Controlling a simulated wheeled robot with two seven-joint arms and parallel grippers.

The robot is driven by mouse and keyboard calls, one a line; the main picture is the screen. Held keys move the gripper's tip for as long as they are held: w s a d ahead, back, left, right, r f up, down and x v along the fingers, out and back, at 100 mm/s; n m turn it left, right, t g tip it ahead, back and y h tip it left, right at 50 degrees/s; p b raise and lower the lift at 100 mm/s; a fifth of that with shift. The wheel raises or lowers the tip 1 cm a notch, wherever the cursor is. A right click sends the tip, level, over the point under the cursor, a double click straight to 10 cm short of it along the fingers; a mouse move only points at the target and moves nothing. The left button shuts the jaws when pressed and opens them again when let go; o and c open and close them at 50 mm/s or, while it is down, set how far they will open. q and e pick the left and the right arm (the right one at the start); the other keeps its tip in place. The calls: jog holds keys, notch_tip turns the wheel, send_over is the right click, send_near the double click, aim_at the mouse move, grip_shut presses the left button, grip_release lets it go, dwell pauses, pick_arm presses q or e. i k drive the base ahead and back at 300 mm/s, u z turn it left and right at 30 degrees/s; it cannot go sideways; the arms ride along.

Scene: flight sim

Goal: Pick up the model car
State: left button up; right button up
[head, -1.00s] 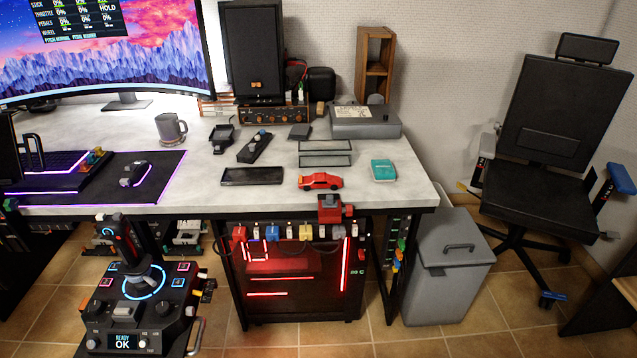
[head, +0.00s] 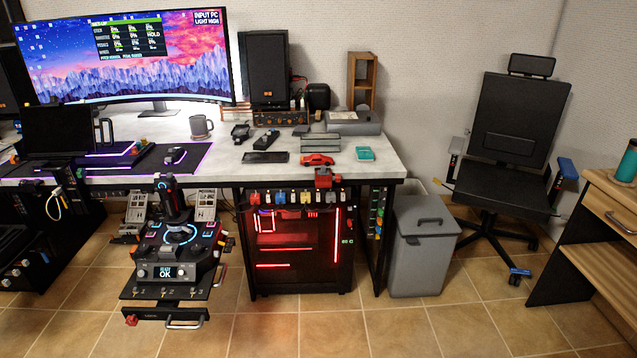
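A small red model car (head: 317,160) sits on the light desk top (head: 225,167) close to its front edge, right of the middle. A red clamp-like block (head: 324,178) is at the desk edge just below it. A teal box (head: 365,153) lies to its right, a dark flat tray (head: 265,157) to its left and a grey open holder (head: 321,143) behind it. Neither of my grippers is in view.
A flight stick console (head: 180,245) stands out in front of the desk at left. A grey bin (head: 423,245) stands right of the desk, then a black office chair (head: 505,150) and a wooden side table (head: 600,215). The tiled floor (head: 390,325) in front is clear.

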aim_at(313, 159)
jog(key=z, duration=0.7)
jog(key=i, duration=1.5)
jog(key=u, duration=0.55)
